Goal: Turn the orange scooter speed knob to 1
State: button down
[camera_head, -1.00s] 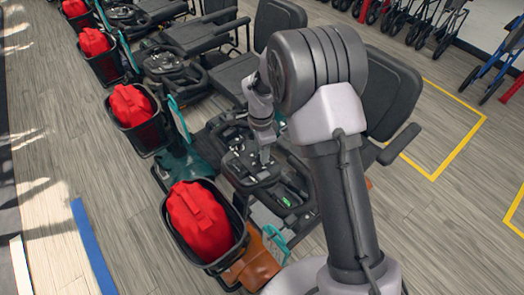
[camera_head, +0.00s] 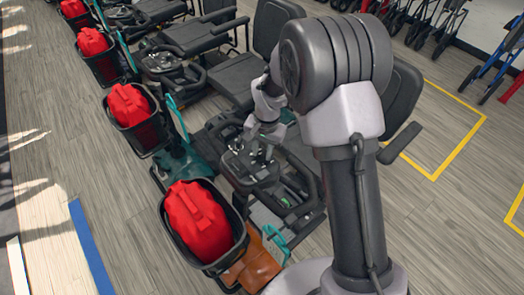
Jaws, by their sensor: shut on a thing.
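The orange scooter (camera_head: 258,265) stands nearest, with its orange front at the bottom and its dark handlebar console (camera_head: 288,192) behind the basket. My gripper (camera_head: 263,153) points down at the left part of this console. Its fingers are at the console surface, shut on the speed knob there. The knob itself is hidden by the fingers or too small to make out. Its setting and the numbers around it cannot be read.
A black basket (camera_head: 172,240) with a red bag (camera_head: 200,220) is on the orange scooter's front. A teal scooter (camera_head: 184,164) stands close behind, with more scooters in a row. The floor (camera_head: 120,215) at the left is clear. Folded walkers (camera_head: 435,20) stand far right.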

jog(key=n, duration=0.3)
jog(key=shift+d+n+b, duration=0.1)
jog(key=shift+n+b, duration=0.2)
jog(key=shift+b, duration=0.05)
jog(key=n+y+b, duration=0.1)
jog(key=n, duration=0.2)
jog(key=shift+d+n, duration=0.1)
jog(key=shift+n, duration=0.2)
jog(key=n+b, duration=0.1)
jog(key=n, duration=0.2)
jog(key=shift+f+n+y, duration=0.1)
jog(key=shift+n+y, duration=0.2)
jog(key=n, duration=0.3)
jog(key=shift+d+n+g+b, duration=0.1)
jog(key=shift+n+g+b, duration=0.2)
jog(key=shift+b, duration=0.1)
jog(key=n, duration=0.5)
jog(key=shift+w+n+g+y, duration=0.2)
jog(key=shift+n+g+y, duration=0.1)
jog(key=shift+y, duration=0.1)
jog(key=n+p, duration=0.1)
jog(key=n, duration=0.4)
jog(key=shift+g+p, duration=0.3)
jog(key=shift+g, duration=0.1)
jog(key=shift+w+n, duration=0.1)
jog(key=shift+n, duration=0.3)
